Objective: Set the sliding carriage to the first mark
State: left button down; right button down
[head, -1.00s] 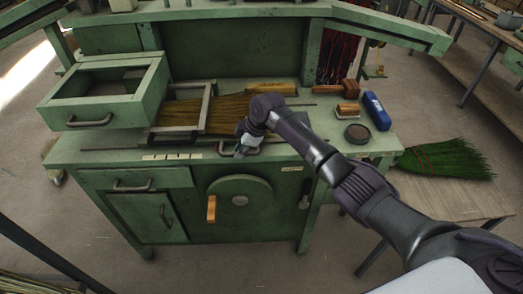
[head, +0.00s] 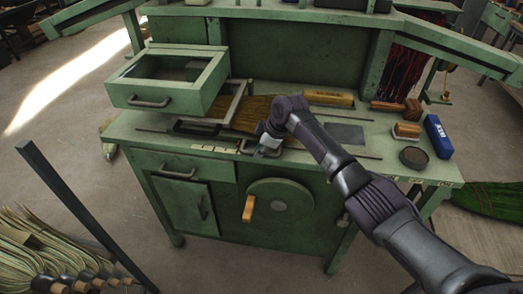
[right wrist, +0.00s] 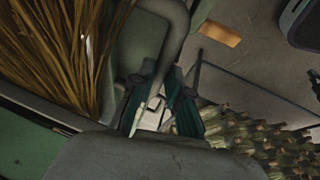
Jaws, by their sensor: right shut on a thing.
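The sliding carriage (head: 236,101) is a grey metal frame across the straw broom head (head: 255,112) on the green bench. A pale strip of marks (head: 213,148) runs along the bench's front edge, just left of the carriage's front handle. My right gripper (head: 265,146) is at that handle, shut on it. In the right wrist view the teal fingers (right wrist: 163,108) sit on either side of the curved grey handle (right wrist: 172,35). The exact carriage position against the first mark is hard to tell. My left gripper is not in view.
An open green drawer box (head: 170,80) stands left of the carriage. A wooden-handled crank wheel (head: 280,207) is on the bench front. A mallet (head: 405,108), brush (head: 406,130), blue box (head: 438,137) and round dark tin (head: 413,157) lie at the right.

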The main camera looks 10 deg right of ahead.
jog(key=c, duration=1.1)
grip_release()
jog(key=shift+c, duration=0.2)
jog(key=shift+d+r, duration=0.1)
jog(key=shift+r, duration=0.05)
jog(key=v, duration=1.1)
jog(key=shift+s+r, duration=0.2)
jog(key=shift+r, duration=0.15)
jog(key=shift+d, duration=0.1)
